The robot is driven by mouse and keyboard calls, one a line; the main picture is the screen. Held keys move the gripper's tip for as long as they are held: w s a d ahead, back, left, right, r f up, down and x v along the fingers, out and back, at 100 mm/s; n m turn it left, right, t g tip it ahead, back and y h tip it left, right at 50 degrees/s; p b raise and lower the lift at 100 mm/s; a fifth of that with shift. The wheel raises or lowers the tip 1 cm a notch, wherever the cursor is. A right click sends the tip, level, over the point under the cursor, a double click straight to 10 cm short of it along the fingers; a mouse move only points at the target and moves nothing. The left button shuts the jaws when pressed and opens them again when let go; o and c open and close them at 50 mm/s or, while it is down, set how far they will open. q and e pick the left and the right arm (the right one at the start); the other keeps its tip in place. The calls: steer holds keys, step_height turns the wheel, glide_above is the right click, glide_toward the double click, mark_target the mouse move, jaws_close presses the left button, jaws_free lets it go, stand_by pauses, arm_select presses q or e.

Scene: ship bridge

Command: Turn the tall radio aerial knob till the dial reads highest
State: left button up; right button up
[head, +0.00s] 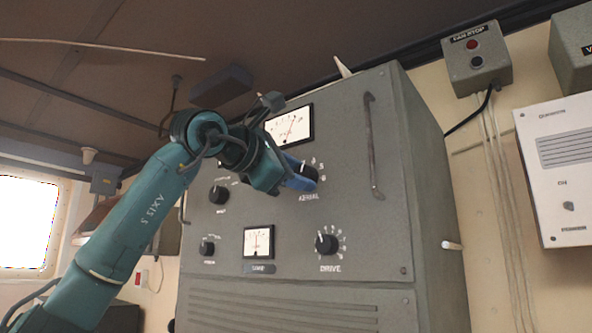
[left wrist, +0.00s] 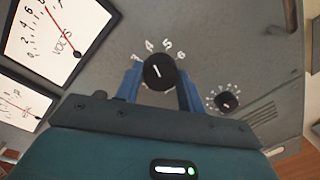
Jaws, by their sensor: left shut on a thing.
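The tall grey radio cabinet (head: 345,220) stands in front of me. Its aerial knob, above the "AERIAL" label, is mostly hidden by my left gripper (head: 303,177) in the head view. In the left wrist view the black aerial knob (left wrist: 159,71) sits between the two blue fingers, with a white pointer line and printed numbers around it. My left gripper is shut on this knob. The upper dial (head: 289,126) is white with a red needle leaning right of upright; its left part is hidden by my arm. My right gripper is in neither view.
Below are the drive knob (head: 327,244), a smaller dial (head: 258,241) and two knobs at left (head: 218,195) (head: 207,248). A vertical handle (head: 373,146) stands out right of the aerial knob. A switch box (head: 478,58) and a white wall unit (head: 560,170) are at right.

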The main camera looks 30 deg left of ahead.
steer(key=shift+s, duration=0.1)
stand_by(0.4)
arm_select(q)
steer(key=o, duration=1)
steer(key=shift+s, duration=0.15)
steer(key=shift+s+a+r+b, duration=0.1)
steer(key=shift+s+a+b, duration=0.35)
steer(key=shift+s, duration=1.7)
steer(key=shift+s+a+r+b, duration=0.2)
steer(key=shift+s+b, duration=0.4)
steer(key=shift+s, duration=1.5)
steer(key=shift+s+a+r+b, duration=0.1)
steer(key=shift+s+a+b, duration=0.35)
steer(key=shift+s, duration=1.7)
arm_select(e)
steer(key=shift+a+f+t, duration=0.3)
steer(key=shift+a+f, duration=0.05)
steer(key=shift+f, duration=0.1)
arm_select(q)
steer(key=shift+d, duration=0.15)
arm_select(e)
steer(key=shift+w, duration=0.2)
